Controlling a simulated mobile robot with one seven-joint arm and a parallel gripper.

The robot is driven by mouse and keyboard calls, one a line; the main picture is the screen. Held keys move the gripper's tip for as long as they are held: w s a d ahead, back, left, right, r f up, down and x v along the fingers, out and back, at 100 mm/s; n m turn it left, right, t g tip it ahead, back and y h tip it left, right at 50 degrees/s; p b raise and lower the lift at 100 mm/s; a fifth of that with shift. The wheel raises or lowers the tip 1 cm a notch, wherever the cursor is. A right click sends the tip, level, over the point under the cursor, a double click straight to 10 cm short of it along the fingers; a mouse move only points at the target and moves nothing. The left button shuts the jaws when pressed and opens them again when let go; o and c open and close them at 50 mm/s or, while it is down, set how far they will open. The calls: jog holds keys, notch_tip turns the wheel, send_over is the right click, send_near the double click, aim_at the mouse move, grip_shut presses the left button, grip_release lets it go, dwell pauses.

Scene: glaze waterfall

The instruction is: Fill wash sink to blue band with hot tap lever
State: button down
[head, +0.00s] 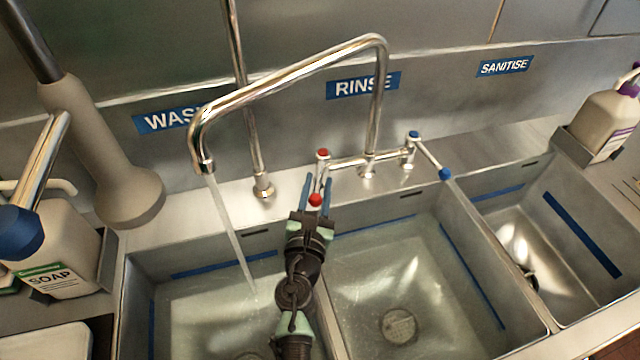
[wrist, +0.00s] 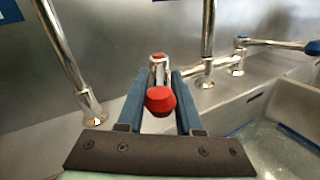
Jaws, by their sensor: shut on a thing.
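The hot tap lever (head: 316,199), a chrome handle with a red knob, points forward over the divider between the wash and rinse sinks. My gripper (head: 318,188) is shut on this lever. In the wrist view, the red knob (wrist: 160,100) sits between the two blue fingers. The chrome spout (head: 203,165) hangs over the wash sink (head: 135,290), and a stream of water (head: 232,232) runs from it into that sink. The sink holds water, with its surface below the blue band (head: 222,264) on the back wall. My arm hides the sink's right part.
The rinse sink (head: 455,215) also holds water. The sanitise sink (head: 600,200) is at right. The blue-knobbed cold lever (head: 445,173) stands right of my gripper. A soap bottle (head: 50,250) is at left, another bottle (head: 605,120) at far right. The tall spout arches over my gripper.

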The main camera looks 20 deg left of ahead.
jog(key=shift+a, duration=0.1)
jog(key=c, duration=0.8)
grip_release()
jog(key=shift+c, duration=0.2)
jog(key=s, duration=0.3)
jog(key=s+d, duration=0.1)
jog(key=s, duration=0.3)
jog(key=s+d, duration=0.1)
jog(key=s, duration=0.3)
jog(key=shift+s+f, duration=0.1)
jog(key=shift+s, duration=0.15)
jog(key=shift+s+d+b, duration=0.1)
jog(key=shift+s+b, duration=0.2)
jog(key=shift+s, duration=0.35)
